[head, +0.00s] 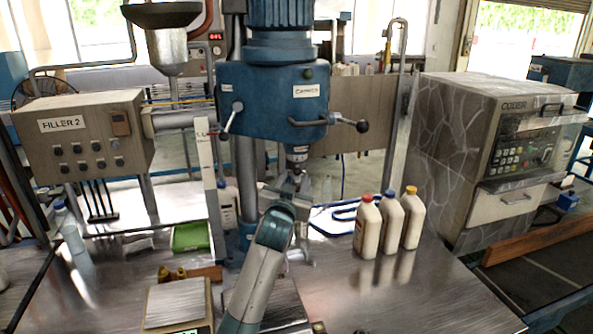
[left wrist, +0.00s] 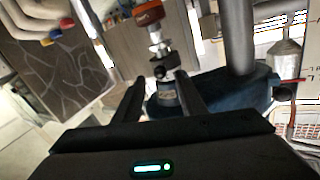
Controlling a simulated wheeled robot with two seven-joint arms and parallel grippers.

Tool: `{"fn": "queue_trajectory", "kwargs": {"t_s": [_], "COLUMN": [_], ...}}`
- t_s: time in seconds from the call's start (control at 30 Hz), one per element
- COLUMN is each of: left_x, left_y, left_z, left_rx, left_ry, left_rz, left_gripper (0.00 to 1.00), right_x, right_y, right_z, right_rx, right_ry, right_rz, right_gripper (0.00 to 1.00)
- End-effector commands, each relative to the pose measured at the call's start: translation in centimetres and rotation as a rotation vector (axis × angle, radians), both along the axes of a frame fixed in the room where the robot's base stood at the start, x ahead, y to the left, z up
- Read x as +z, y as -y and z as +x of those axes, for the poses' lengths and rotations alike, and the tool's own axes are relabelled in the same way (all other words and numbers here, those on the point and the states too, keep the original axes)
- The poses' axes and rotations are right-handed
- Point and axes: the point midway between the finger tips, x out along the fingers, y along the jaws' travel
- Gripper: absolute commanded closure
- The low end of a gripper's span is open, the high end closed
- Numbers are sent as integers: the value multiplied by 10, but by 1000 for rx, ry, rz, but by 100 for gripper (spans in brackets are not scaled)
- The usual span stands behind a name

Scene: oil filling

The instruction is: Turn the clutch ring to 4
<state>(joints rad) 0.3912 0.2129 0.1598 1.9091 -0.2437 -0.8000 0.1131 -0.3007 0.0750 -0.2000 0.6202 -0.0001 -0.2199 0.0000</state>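The clutch ring (head: 297,157) is on the silver and dark spindle under the blue capper head. The spindle also shows upside down in the left wrist view, with the ring area (left wrist: 165,64) near my fingertips and an orange end piece (left wrist: 148,13) beyond. Any numbers on the ring are too small to read. My left gripper (head: 290,183) is just below the spindle in the head view. In the left wrist view its two fingers (left wrist: 161,80) are apart, one on each side of the spindle's line. I cannot tell whether they touch the ring. My right gripper is not in view.
The blue capper head (head: 275,95) has lever handles at both sides. Bottles with red, blue and yellow caps (head: 367,228) stand right of my arm. A green tray (head: 190,237) and the Filler 2 panel (head: 82,138) are at left. The front right table is clear.

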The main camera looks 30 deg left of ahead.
Motion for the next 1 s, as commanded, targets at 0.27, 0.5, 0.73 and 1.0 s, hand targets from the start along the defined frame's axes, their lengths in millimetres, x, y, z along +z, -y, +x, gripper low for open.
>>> {"fn": "queue_trajectory", "kwargs": {"t_s": [0.27, 0.5, 0.73, 1.0], "left_x": [1, 0, 0, 0], "left_y": [-12, -15, -15, -15], "left_z": [28, 35, 35, 34], "left_rx": [0, 0, 0, 0], "left_ry": [-2, 0, 0, 0], "left_rz": [-1, 0, 0, 0], "left_gripper": [62, 62, 65, 100], "right_x": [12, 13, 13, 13], "right_y": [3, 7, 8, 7], "right_z": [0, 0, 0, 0], "right_rx": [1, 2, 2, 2], "right_ry": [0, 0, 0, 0], "right_rz": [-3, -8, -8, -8], "right_gripper": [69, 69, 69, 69]}}
